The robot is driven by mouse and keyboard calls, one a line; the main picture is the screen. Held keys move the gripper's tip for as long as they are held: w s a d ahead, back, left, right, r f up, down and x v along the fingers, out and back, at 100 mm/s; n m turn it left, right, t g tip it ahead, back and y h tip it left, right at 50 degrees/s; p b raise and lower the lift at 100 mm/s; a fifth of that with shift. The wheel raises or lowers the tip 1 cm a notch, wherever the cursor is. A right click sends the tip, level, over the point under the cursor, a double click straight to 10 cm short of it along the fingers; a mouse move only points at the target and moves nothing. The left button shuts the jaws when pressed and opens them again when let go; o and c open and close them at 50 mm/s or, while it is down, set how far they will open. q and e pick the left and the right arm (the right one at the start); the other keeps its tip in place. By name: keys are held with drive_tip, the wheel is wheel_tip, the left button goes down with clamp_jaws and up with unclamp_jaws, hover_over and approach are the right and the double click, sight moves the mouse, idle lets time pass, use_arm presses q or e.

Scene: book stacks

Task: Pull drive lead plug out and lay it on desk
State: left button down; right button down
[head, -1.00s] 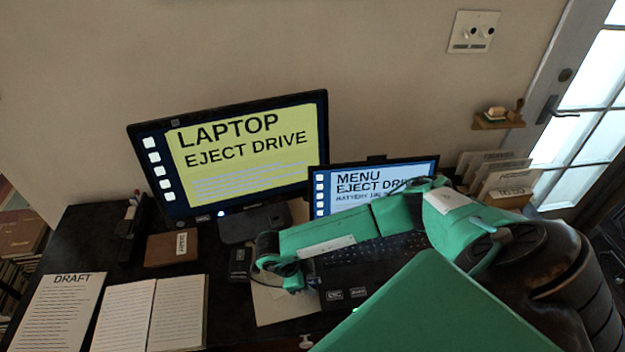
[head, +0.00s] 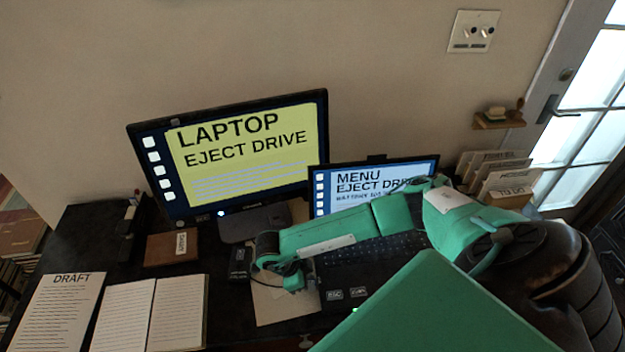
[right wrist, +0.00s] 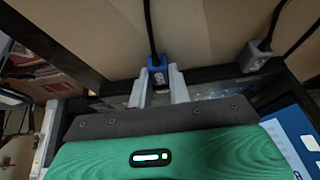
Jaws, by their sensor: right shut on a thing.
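My right gripper (right wrist: 157,90) is shut on a blue plug (right wrist: 157,68) with a black lead running up from it in the right wrist view. The plug's lower end is hidden between the fingers, so I cannot tell whether it sits in a port. In the head view my right gripper (head: 291,280) is at the left side of the open laptop (head: 385,185), over the dark desk (head: 225,325). The plug is not clear there. A small black box (head: 240,262), possibly the drive, lies left of the gripper. My left gripper is not in view.
A grey plug (right wrist: 255,56) with its own lead is to the right in the right wrist view. A monitor (head: 240,150) stands behind. A brown box (head: 172,248), an open notebook (head: 150,313) and a draft sheet (head: 62,310) lie at left. Bare desk shows between notebook and gripper.

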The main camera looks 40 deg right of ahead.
drive_tip(key=shift+w+a, duration=0.1)
drive_tip(key=shift+w+a+b, duration=0.4)
drive_tip(key=shift+w+a, duration=0.1)
drive_tip(key=shift+a, duration=0.3)
drive_tip(key=shift+w+a+b, duration=0.4)
drive_tip(key=shift+w+a, duration=0.1)
drive_tip(key=shift+a, duration=0.35)
drive_tip(key=shift+w+a+b, duration=0.4)
drive_tip(key=shift+w+a, duration=0.1)
drive_tip(key=shift+a, duration=0.3)
